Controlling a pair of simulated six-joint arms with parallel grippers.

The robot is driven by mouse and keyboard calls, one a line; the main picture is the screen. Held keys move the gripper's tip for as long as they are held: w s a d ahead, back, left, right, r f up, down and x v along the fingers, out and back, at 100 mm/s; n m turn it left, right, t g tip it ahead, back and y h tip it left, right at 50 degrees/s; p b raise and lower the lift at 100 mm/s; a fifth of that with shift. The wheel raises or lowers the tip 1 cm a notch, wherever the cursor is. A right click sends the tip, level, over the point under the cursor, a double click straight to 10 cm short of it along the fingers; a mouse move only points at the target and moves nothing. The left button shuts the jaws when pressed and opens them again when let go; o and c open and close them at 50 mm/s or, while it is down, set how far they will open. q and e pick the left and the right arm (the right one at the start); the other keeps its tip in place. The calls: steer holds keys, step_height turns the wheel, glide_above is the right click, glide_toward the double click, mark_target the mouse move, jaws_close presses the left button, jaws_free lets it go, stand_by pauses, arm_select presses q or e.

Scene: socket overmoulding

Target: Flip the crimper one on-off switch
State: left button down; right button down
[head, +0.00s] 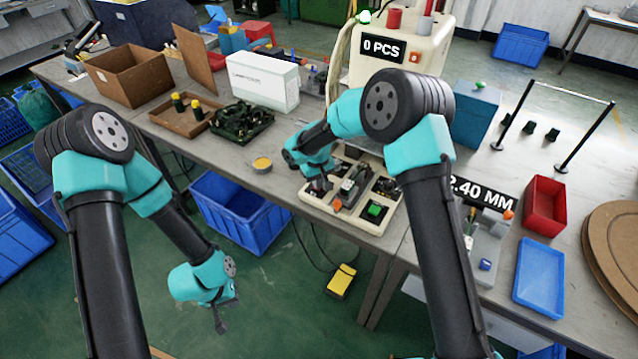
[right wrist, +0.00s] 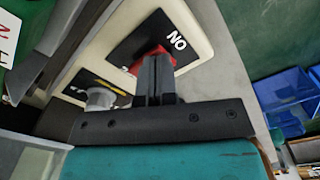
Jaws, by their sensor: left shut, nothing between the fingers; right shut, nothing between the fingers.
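The red on-off switch (right wrist: 152,51) sits on a black plate marked ON, on the cream panel in the right wrist view. My right gripper (right wrist: 158,64) is shut with its fingertips right at the switch and covers part of it. I cannot tell whether they touch. In the head view my right gripper (head: 319,187) is at the left part of the cream control panel (head: 345,222), below the machine with the 0 PCS display (head: 382,49); the switch is hidden there. My left gripper (head: 221,319) is shut and empty, hanging low in front of the bench.
A grey knob (right wrist: 100,98) is beside the switch plate. A green button (head: 375,210) is on the panel's right part. A yellow tin (head: 262,164) stands left of the panel. A blue bin (head: 240,212) and a yellow pedal (head: 341,281) are below the bench.

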steer(key=shift+r, duration=3.45)
